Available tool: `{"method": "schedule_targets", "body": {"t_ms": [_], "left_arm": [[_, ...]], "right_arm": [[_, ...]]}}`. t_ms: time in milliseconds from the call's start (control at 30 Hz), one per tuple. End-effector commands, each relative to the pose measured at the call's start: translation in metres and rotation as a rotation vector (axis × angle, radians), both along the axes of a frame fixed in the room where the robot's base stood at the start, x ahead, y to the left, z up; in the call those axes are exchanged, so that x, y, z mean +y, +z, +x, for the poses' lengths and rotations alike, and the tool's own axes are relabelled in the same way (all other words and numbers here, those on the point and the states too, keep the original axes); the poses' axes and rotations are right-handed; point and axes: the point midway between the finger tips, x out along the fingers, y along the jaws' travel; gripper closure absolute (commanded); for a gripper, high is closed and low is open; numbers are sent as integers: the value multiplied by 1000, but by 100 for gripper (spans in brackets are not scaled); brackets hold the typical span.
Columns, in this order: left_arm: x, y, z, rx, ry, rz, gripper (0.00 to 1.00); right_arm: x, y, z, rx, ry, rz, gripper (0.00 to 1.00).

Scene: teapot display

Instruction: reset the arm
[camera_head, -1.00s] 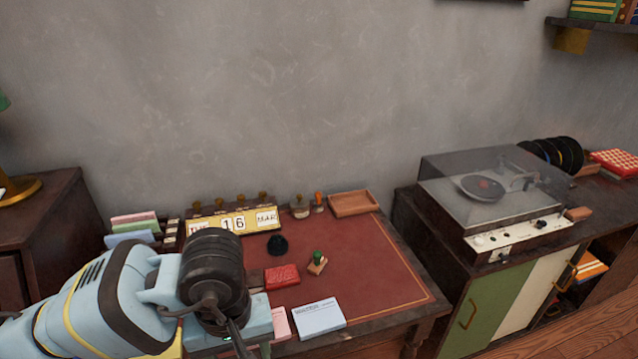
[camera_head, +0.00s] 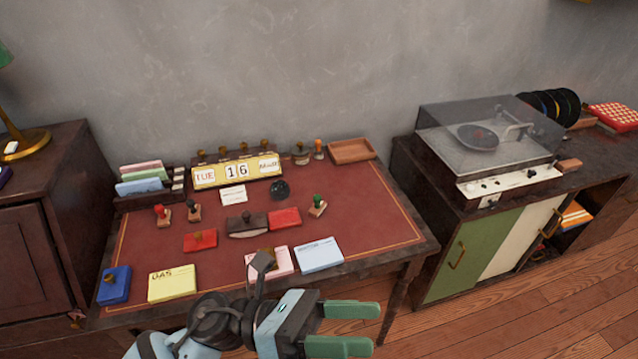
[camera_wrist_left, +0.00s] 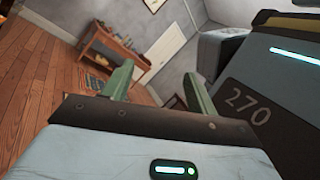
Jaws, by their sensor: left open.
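My left gripper (camera_head: 345,328) is at the lower middle of the head view, just off the front edge of the desk (camera_head: 385,225). Its two green fingers stand apart and point right, with nothing between them. In the left wrist view the same open fingers (camera_wrist_left: 155,85) face out over the room, and a part of my body marked 270 shows at right. My right gripper is in neither view.
The desk holds a date calendar (camera_head: 237,171), several stamps, a yellow pad (camera_head: 172,284), a blue pad (camera_head: 319,254) and a wooden tray (camera_head: 351,151). A record player (camera_head: 490,150) stands on the cabinet at right. Wooden floor (camera_head: 390,325) is clear in front.

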Motion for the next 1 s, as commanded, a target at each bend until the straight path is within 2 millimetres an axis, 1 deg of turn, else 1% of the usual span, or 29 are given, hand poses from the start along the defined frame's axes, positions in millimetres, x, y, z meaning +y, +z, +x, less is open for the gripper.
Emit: {"method": "schedule_targets", "body": {"t_ms": [33, 133, 167, 233, 267, 300, 367, 400, 467, 500, 567, 600, 633, 667, 700, 767, 800, 900, 1000], "left_arm": [[6, 3, 9, 156, 58, -58, 42], [24, -3, 32, 466, 170, -172, 42], [31, -6, 39, 558, 201, -206, 42], [49, -22, 53, 777, 277, -287, 42], [58, -30, 58, 871, 309, -322, 42], [70, -43, 63, 998, 350, -372, 42], [89, -67, 68, 1184, 414, -446, 42], [102, -84, 69, 1308, 456, -497, 42], [123, -114, 66, 1494, 520, -578, 42], [136, -135, 61, 1615, 563, -632, 42], [156, -167, 48, 1793, 627, -720, 42], [168, -187, 37, 1903, 668, -777, 42], [177, -202, 28, 1982, 699, -820, 42], [185, -216, 18, 2058, 728, -863, 42], [195, -235, 2, 2154, 769, -921, 42], [209, -259, -22, 2285, 826, -1004, 42], [216, -273, -38, 2361, 859, -1057, 42], [230, -299, -74, 2510, 933, -1172, 42], [239, -315, -101, 2606, 983, -1252, 42]], "right_arm": [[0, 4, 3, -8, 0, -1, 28], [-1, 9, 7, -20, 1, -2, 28], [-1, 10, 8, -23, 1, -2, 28], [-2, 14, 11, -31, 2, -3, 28], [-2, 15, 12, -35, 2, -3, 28], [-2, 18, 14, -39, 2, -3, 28], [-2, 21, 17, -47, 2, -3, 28], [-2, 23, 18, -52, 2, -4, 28], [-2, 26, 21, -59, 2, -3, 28], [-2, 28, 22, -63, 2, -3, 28], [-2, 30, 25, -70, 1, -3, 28], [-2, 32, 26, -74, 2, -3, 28], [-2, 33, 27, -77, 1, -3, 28], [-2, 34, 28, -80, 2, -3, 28], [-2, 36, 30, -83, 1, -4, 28], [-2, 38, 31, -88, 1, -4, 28], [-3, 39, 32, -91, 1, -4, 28], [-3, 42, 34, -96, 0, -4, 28], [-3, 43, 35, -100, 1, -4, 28]]}}
